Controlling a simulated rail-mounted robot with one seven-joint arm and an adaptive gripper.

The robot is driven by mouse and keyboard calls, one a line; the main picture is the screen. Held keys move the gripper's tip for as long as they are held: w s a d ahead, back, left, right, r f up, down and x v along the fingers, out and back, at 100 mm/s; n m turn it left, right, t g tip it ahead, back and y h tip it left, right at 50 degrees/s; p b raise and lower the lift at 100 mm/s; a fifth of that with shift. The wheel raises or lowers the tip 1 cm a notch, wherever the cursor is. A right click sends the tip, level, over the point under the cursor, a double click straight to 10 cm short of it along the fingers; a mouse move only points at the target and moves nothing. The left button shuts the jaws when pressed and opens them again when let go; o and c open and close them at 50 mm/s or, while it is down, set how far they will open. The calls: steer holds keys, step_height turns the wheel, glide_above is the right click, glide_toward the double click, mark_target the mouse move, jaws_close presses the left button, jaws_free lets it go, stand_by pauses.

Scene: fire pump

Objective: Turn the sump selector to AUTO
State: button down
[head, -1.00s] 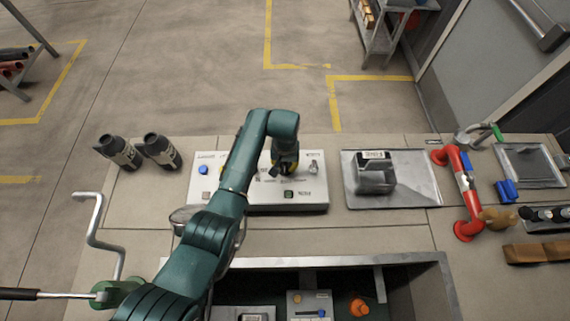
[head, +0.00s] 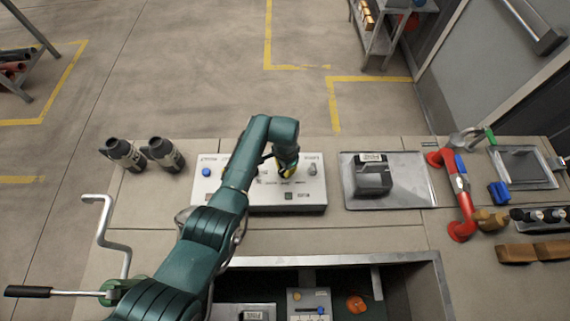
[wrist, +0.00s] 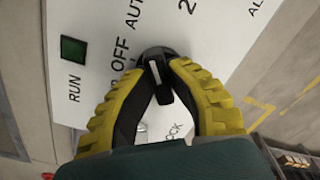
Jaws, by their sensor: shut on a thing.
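The sump selector (wrist: 166,92) is a black knob with a white line on its handle, set on a white panel. In the wrist view, "OFF" and a cut-off "AUT" label (wrist: 133,14) are printed beside it. My gripper (wrist: 163,92) has yellow-and-black fingers shut on the knob handle, one on each side. The white line lies between the fingers; I cannot tell for sure which label it points to. In the head view, my gripper (head: 286,168) is over the right half of the control panel (head: 262,202), and the knob is hidden.
A green square marked RUN (wrist: 73,49) sits near the knob. The panel also has a blue button (head: 206,172). Two dark canisters (head: 125,155) stand left, a metal plate with a dark box (head: 372,178) lies right, and a red pipe (head: 459,190) is farther right.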

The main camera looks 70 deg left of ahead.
steer(key=shift+f+m, duration=0.15)
steer(key=shift+m, duration=0.45)
steer(key=c, duration=1)
jaws_free()
steer(key=shift+r, duration=0.2)
step_height(320, 180, up, 12)
steer(key=shift+f, duration=0.1)
